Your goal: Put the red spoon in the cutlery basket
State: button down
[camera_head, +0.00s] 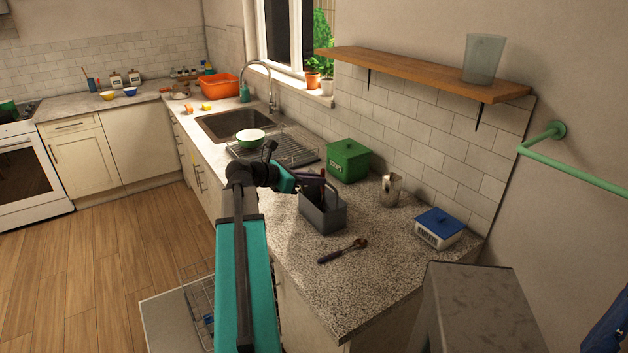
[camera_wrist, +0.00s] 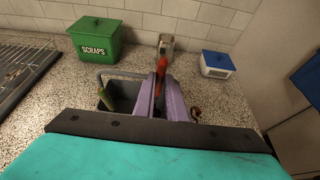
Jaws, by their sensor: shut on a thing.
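The red spoon (camera_wrist: 162,68) shows as a red piece between the purple fingers of my gripper (camera_wrist: 165,92) in the wrist view. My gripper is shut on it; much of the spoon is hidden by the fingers. The dark grey cutlery basket (camera_head: 323,215) stands upright on the speckled counter in the head view. My gripper (camera_head: 318,178) is over the basket there. I cannot tell whether the spoon touches the basket.
A dark-handled spoon (camera_head: 342,251) lies on the counter before the basket. The front counter is mostly clear.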

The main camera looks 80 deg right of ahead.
jog(key=c, duration=1.7)
grip_release()
jog(key=shift+w+a, duration=0.1)
jog(key=b+v, duration=0.3)
jog(key=v, duration=1)
jog(key=shift+w+a+r, duration=0.15)
jog(key=shift+w, duration=0.05)
